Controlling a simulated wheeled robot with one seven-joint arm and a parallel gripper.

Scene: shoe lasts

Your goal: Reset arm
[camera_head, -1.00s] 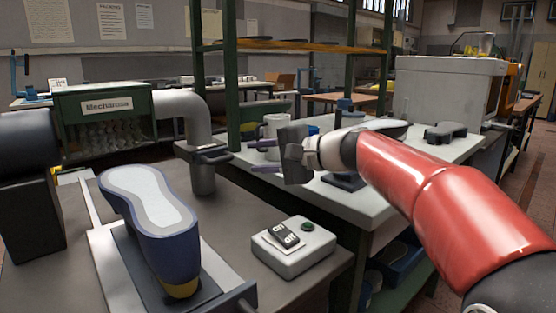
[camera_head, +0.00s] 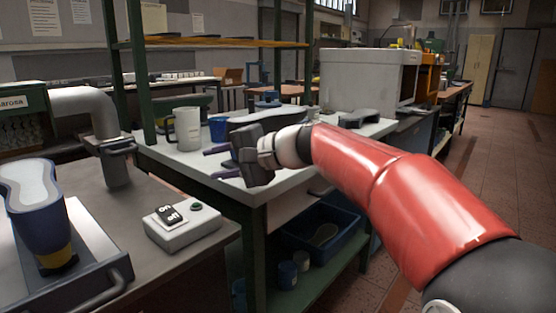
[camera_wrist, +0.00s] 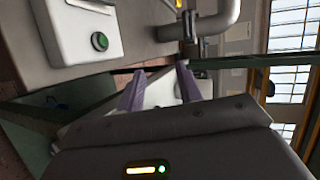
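My arm reaches in from the right in the head view. My gripper (camera_head: 210,164) is at its end, above the white-topped table (camera_head: 190,172). Its two purple fingers are apart with nothing between them. The wrist view also shows the gripper (camera_wrist: 159,72) open and empty, with pale surface behind the gap. A dark blue shoe last (camera_head: 40,225) with a light grey sole face stands on the machine at the left, well away from my gripper.
A control box (camera_head: 182,227) with an on/off switch and green button sits on the grey bench. A white mug (camera_head: 186,130), a blue cup (camera_head: 218,129) and a dark shoe-like form (camera_head: 359,118) are on the white-topped table. A green post (camera_head: 143,80) rises nearby. Floor at right is clear.

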